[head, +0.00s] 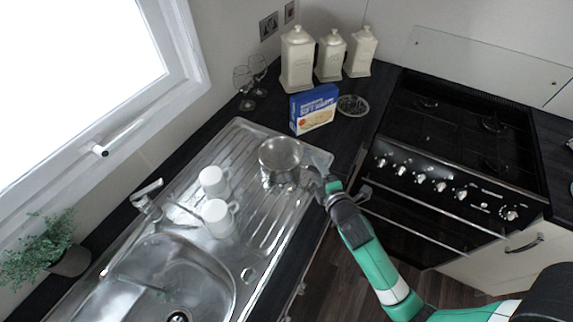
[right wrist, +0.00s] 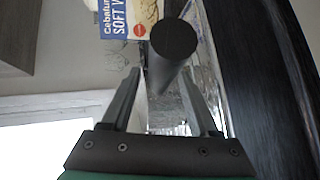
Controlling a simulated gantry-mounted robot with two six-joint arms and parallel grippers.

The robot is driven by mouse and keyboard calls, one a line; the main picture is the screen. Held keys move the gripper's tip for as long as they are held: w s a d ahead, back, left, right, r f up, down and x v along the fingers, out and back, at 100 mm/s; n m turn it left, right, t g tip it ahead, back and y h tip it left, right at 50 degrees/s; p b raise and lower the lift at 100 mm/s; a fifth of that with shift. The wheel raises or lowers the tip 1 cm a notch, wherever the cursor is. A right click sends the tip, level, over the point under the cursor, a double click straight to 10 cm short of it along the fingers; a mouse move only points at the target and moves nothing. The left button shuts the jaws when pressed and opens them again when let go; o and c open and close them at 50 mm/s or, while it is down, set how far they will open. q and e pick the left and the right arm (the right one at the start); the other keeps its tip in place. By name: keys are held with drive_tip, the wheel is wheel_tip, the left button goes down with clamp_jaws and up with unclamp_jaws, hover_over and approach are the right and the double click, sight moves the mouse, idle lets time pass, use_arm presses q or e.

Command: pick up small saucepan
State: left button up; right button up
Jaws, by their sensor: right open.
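The small saucepan (head: 280,154) is a shiny steel pan on the sink's draining board in the head view. My right gripper (head: 312,176) is just to its right, at the pan's near right side. In the right wrist view the dark, round end of a handle (right wrist: 173,42) shows between the two open fingers of my right gripper (right wrist: 163,85). The fingers stand on either side of it, and I cannot tell whether they touch it. The handle is mostly hidden by the gripper in the head view. My left gripper is not in view.
Two white mugs (head: 218,217) stand left of the pan on the steel draining board (head: 262,232). A blue box (head: 314,108), a glass dish (head: 352,105) and cream canisters (head: 297,62) stand behind. The stove (head: 460,150) is at the right.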

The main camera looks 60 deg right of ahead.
drive_tip(key=shift+c, duration=0.2)
clamp_jaws()
drive_tip(key=shift+r, duration=0.1)
idle(1.0)
